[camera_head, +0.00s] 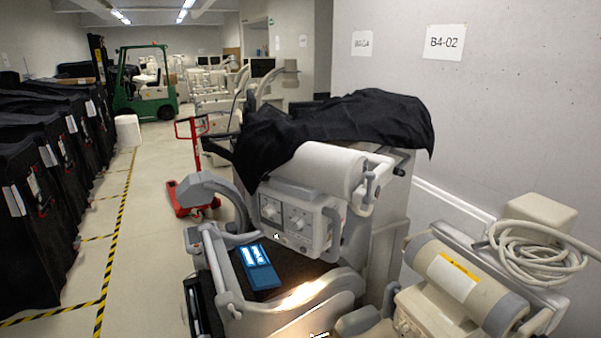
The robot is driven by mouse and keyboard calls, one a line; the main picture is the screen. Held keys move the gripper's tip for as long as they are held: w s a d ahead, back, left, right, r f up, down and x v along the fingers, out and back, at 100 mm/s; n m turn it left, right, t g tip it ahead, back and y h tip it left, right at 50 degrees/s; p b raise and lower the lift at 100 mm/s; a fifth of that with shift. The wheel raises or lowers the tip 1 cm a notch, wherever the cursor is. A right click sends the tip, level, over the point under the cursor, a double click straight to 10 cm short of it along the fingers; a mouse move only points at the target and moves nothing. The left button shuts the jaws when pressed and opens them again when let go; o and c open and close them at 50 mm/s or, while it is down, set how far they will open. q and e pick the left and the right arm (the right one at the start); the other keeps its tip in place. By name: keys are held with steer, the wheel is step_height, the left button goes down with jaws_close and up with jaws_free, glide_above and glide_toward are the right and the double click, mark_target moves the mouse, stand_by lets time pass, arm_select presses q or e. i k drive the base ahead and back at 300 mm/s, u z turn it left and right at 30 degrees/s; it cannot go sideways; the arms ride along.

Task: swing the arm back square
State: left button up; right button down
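A grey-white wheeled medical unit (384,220) stands in front of me by the right wall. A black cloth cover (345,122) is draped over its top and hangs down on its left. A pale horizontal cylinder (325,170) shows under the cloth, above a control box (290,217) with two knobs. A curved grey arm (207,186) stands out on the unit's left side. A blue panel with a lit display (257,266) lies on the dark deck below. The cloth hides much of the upper part. Neither of my grippers is in view.
Black-covered carts (28,220) line the left side. A floor lane with yellow-black tape (118,225) runs between. A red hand truck (193,190) and green forklift (146,98) stand farther back. Another unit with a coiled cable (530,250) stands close at right.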

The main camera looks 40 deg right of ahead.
mark_target(383, 120)
steer(key=z, duration=1.85)
steer(key=i, duration=0.45)
steer(key=u, duration=0.1)
